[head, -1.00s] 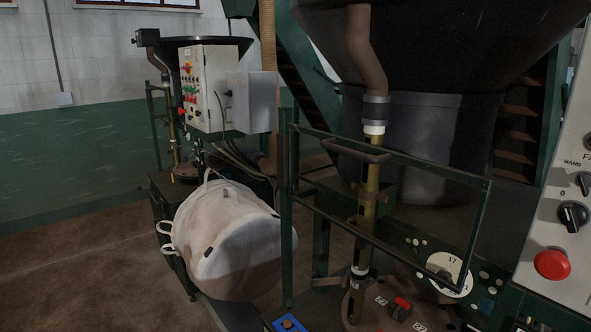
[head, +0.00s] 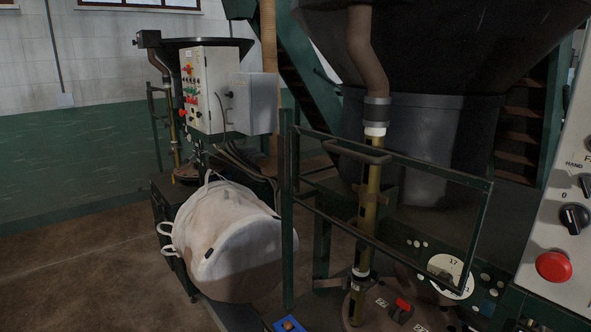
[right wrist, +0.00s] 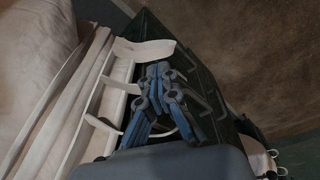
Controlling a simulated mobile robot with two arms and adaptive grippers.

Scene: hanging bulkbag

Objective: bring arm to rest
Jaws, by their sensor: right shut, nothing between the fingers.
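In the right wrist view my right gripper (right wrist: 155,100) shows with its blue and dark fingers together and nothing between them. It is over a dark frame edge, beside a large pale fabric bag (right wrist: 35,60) with white straps. One white strap loop (right wrist: 143,48) lies just beyond the fingertips; I cannot tell whether it touches them. Neither gripper shows in the head view.
The head view shows a white bulk bag (head: 228,240) on a dark stand at the left. A green metal guard frame (head: 390,165), a large dark hopper (head: 430,50) and a control panel with a red button (head: 553,266) stand at the right. Brown floor (head: 75,265) is clear at the left.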

